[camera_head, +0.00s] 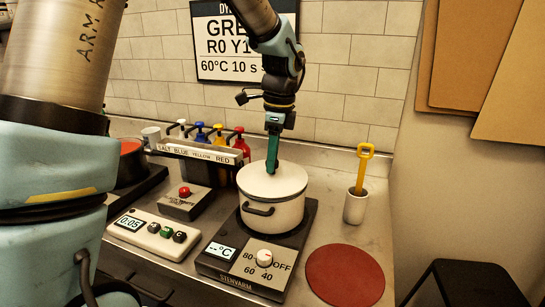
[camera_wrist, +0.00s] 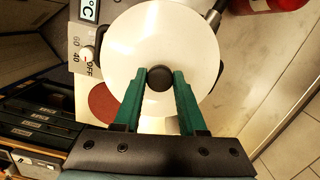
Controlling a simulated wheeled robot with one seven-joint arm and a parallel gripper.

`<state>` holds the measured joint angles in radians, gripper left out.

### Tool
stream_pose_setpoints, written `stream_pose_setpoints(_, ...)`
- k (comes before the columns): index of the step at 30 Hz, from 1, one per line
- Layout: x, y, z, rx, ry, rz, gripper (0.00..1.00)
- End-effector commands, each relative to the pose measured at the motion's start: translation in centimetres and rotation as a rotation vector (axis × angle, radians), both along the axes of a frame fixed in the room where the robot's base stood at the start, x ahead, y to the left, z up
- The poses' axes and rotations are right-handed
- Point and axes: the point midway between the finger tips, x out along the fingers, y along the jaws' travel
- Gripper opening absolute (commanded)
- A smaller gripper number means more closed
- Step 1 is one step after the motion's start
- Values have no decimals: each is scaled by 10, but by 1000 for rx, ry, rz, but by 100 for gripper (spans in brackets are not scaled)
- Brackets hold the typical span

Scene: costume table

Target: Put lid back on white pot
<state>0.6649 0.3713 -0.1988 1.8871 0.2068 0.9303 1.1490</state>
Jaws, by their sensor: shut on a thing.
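The white pot (camera_head: 285,214) stands on a dark hot plate (camera_head: 228,268), with a black handle on its front side. Its white lid (camera_head: 291,181) lies level over the pot's mouth and looks in line with the rim; I cannot tell if a thin gap is left. My gripper (camera_head: 271,169) points straight down at the lid's middle. In the wrist view the green fingers of my gripper (camera_wrist: 159,82) are closed around the black knob (camera_wrist: 159,77) of the round lid (camera_wrist: 135,45). The lid hides the inside of the pot.
A round red mat (camera_head: 345,275) lies bare at the right front. A white cup (camera_head: 355,207) with a yellow tool (camera_head: 362,165) stands behind it. A labelled bottle rack (camera_head: 200,151), a red-button box (camera_head: 185,203) and a timer (camera_head: 153,233) are on the left.

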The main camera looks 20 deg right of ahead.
Motion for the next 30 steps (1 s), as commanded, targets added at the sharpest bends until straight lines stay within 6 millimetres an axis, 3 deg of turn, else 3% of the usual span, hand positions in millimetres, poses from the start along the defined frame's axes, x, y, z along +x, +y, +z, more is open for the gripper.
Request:
stream_pose_setpoints(5,0,0,0,-1,-1,0,0)
stream_pose_setpoints(6,0,0,0,-1,-1,0,44)
stream_pose_setpoints(14,0,0,0,-1,-1,0,73)
stream_pose_setpoints(20,0,0,0,0,0,0,75)
stream_pose_setpoints(26,0,0,0,0,0,0,98)
stream_pose_setpoints(30,0,0,0,0,0,0,100)
